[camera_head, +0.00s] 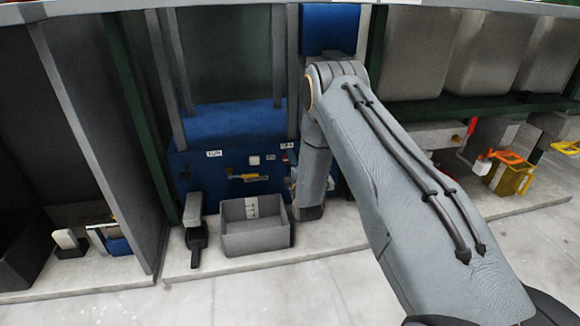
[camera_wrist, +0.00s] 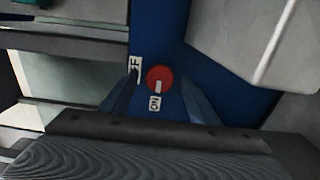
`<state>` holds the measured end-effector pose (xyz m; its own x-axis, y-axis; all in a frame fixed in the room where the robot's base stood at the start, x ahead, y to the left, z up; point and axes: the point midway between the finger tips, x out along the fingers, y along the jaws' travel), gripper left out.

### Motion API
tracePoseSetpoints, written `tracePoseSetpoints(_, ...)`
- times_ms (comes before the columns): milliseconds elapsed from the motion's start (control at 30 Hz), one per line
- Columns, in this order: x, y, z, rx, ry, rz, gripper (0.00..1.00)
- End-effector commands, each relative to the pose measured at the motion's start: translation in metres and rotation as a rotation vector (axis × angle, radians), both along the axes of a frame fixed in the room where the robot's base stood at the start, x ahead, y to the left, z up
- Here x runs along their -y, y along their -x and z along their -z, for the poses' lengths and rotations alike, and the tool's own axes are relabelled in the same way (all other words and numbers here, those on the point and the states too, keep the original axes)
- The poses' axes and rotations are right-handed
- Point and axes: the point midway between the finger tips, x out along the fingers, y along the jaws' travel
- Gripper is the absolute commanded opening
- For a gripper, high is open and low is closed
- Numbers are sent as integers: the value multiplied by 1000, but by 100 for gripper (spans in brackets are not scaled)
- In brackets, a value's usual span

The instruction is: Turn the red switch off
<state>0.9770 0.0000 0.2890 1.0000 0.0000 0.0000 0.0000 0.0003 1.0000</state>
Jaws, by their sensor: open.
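The round red switch (camera_wrist: 160,76) is on the blue panel in the wrist view. A white mark on its lower part points toward the ON label (camera_wrist: 154,104) below it. A second label (camera_wrist: 135,68), ending in F and partly covered, is at its left. My gripper (camera_wrist: 160,84) is open, with one finger on each side of the switch. I cannot tell whether the fingers touch it. In the head view, my gripper is mostly hidden by my arm in front of the blue press (camera_head: 225,180).
A grey open bin (camera_head: 256,238) stands on the floor slab below the press, with a dark scoop-like tool (camera_head: 196,246) to its left. A yellow handle (camera_head: 248,177) sits on the press front. Orange and yellow parts (camera_head: 508,174) are at the right. The pale floor in front is clear.

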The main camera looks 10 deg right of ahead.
Motion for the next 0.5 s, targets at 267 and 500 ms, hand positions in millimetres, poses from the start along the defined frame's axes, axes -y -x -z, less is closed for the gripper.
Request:
tracePoseSetpoints(267,0,-2,-1,0,0,0,55)
tracePoseSetpoints(500,0,-2,-1,0,0,0,18)
